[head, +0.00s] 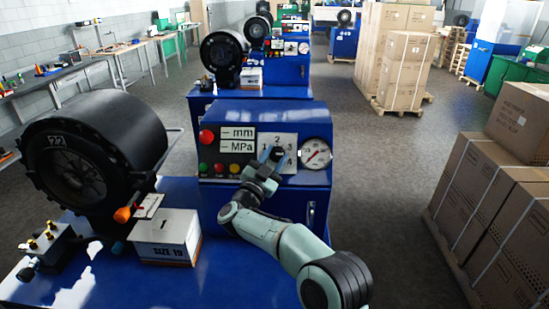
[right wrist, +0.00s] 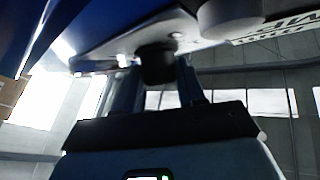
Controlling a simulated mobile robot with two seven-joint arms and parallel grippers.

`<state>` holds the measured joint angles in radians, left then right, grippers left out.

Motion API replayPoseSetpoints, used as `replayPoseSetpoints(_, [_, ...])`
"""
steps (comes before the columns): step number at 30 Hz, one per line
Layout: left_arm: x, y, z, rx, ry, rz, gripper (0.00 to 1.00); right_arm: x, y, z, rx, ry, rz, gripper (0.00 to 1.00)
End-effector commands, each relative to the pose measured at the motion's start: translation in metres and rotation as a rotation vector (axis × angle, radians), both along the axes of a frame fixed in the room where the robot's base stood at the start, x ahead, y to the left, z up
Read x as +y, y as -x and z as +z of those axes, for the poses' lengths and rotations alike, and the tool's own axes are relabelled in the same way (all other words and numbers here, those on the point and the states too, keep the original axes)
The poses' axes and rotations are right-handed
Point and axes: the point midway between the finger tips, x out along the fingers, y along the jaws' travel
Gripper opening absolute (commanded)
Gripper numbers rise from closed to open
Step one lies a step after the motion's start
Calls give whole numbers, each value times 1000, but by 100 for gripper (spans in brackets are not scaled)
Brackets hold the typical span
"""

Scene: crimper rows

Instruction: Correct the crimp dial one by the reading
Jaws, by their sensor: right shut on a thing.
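The nearest blue crimper's control panel (head: 207,140) faces me. Its crimp dial is a black knob on a white plate (head: 290,140) marked 2 at the top and 3 at the right; my gripper covers part of it. My right gripper (head: 271,158) is shut on the knob. In the right wrist view the black knob (right wrist: 157,64) sits between the two fingers of the right gripper (right wrist: 158,88). The mm display (head: 238,132) and MPa display (head: 237,147) show only dashes. My left gripper is out of view.
A red button (head: 207,136) and small coloured buttons lie left of the dial. The crimper's black head (head: 110,140) and a white box (head: 166,236) marked SIZE 19 stand at the left. Cardboard boxes (head: 490,210) stand at the right, with free floor between.

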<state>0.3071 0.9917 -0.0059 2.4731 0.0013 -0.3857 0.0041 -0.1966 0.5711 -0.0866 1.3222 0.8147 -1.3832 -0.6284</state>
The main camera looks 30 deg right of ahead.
Motion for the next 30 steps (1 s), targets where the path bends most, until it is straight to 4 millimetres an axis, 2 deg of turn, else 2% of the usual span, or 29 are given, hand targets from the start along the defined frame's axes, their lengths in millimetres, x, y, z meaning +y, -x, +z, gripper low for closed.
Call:
replayPoseSetpoints(4, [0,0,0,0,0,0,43,0,0,0,1,0,1,9])
replayPoseSetpoints(5, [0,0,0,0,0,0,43,0,0,0,1,0,1,43])
replayPoseSetpoints(7, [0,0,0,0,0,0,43,0,0,0,1,0,1,65])
replayPoseSetpoints(16, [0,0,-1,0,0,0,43,1,0,0,0,1,1,65])
replayPoseSetpoints(20, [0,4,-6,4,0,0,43,9,5,-5,3,0,4,65])
replayPoseSetpoints(30, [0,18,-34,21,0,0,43,67,42,-27,2,0,6,65])
